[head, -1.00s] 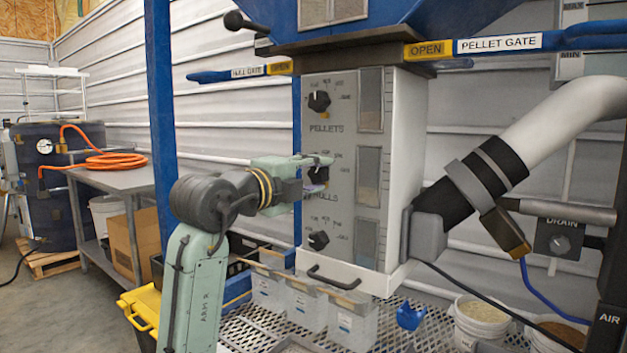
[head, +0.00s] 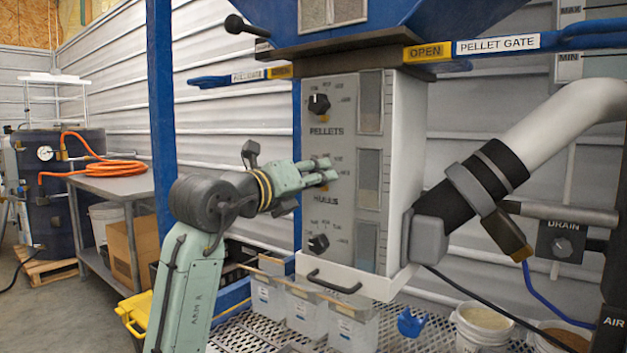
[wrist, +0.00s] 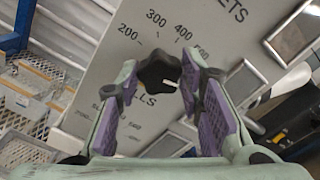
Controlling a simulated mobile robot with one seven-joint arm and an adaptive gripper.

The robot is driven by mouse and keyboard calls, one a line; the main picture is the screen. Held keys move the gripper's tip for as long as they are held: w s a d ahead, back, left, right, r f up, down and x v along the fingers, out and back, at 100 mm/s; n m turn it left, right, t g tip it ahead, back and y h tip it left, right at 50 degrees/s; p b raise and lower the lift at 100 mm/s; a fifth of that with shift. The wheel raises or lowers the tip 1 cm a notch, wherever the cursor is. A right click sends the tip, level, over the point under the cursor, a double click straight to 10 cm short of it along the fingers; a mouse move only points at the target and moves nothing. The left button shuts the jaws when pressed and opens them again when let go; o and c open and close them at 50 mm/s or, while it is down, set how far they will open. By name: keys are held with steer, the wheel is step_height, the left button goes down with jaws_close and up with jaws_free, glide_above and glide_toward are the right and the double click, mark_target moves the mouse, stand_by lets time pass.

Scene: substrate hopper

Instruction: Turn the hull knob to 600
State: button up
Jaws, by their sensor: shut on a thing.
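The hull knob (wrist: 158,72) is black and lobed, with a white pointer mark toward the lower right in the wrist view. My gripper (head: 328,170) is shut on it, with purple-padded fingers on both sides. In the wrist view, 200, 300, 400 and 500 show around the knob. The 600 mark is not readable; the right finger covers that side of the dial. In the head view my fingers hide most of the knob, above the HULLS label on the grey panel (head: 343,225).
The pellets knob (head: 319,103) is above and another knob (head: 318,243) below on the same panel. Sight windows (head: 369,178) run down its right side. A drawer-like handle (head: 334,281) juts out below. Clear bins (head: 303,310) stand underneath.

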steer(key=shift+f+m, duration=0.1)
steer(key=shift+m, duration=0.5)
steer(key=o, duration=1.2)
steer(key=shift+c, duration=0.2)
steer(key=v, duration=1.2)
